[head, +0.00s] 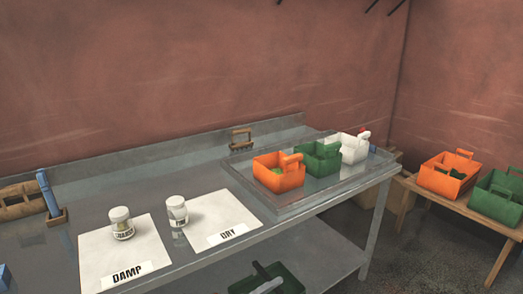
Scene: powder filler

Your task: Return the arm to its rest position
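Neither of my grippers nor either arm shows in the head view, so whether they are open or shut is hidden. A steel table (160,185) runs across the view. One white-lidded jar (121,224) stands upright on the white sheet marked DAMP (105,262). A second white-lidded jar (177,211) stands upright at the left edge of the sheet marked DRY (222,212).
A raised tray (330,188) at the table's right holds an orange caddy (278,178), a green caddy (318,160) and a white caddy (350,147). A wooden bench (417,190) with orange and green caddies stands right. A blue-handled tool (47,190) stands left.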

